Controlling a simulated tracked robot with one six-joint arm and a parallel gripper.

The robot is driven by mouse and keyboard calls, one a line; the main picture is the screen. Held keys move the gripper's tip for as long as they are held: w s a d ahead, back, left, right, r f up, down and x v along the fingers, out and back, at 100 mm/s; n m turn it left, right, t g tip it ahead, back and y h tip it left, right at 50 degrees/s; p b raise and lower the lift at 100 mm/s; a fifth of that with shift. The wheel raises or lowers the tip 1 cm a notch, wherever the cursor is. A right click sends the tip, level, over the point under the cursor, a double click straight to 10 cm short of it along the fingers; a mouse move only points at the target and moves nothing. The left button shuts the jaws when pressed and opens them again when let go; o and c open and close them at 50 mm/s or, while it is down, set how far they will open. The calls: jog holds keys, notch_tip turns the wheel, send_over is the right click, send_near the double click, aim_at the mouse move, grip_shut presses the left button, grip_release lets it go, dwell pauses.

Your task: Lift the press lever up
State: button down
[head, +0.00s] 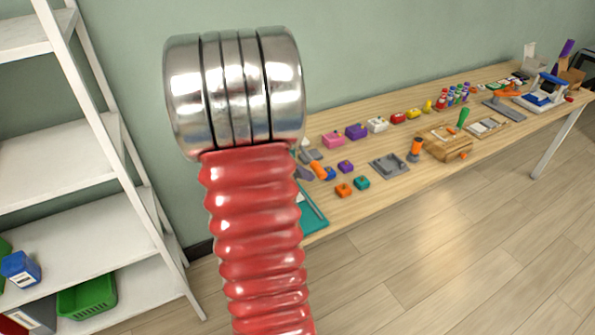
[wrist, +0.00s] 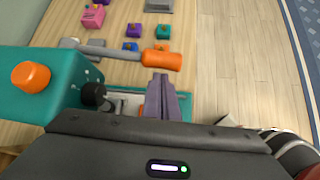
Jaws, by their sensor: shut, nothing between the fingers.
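The press shows in the wrist view as a teal body (wrist: 52,92) with an orange knob on the left. Its grey lever (wrist: 108,50) runs to the right and ends in an orange handle (wrist: 161,60). My gripper (wrist: 162,78) is shut and empty, its fingertips close to the near side of the handle in the picture. I cannot tell whether they touch it or how their heights compare. In the head view my red arm hides most of the press; the orange handle (head: 319,170) and part of the teal base (head: 312,212) show beside it.
A long wooden table (head: 385,185) carries small coloured blocks, a grey tray (head: 389,166) and a wooden vise-like block (head: 450,145). In the wrist view a pink block (wrist: 92,17) lies beyond the lever. White shelves (head: 80,160) stand at left. Open floor lies in front of the table.

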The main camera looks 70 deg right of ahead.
jog(key=shift+s+d+f, duration=0.25)
jog(key=shift+d+f, duration=0.15)
jog(key=shift+f, duration=0.1)
jog(key=shift+w+r, duration=0.1)
jog(key=shift+r, duration=0.1)
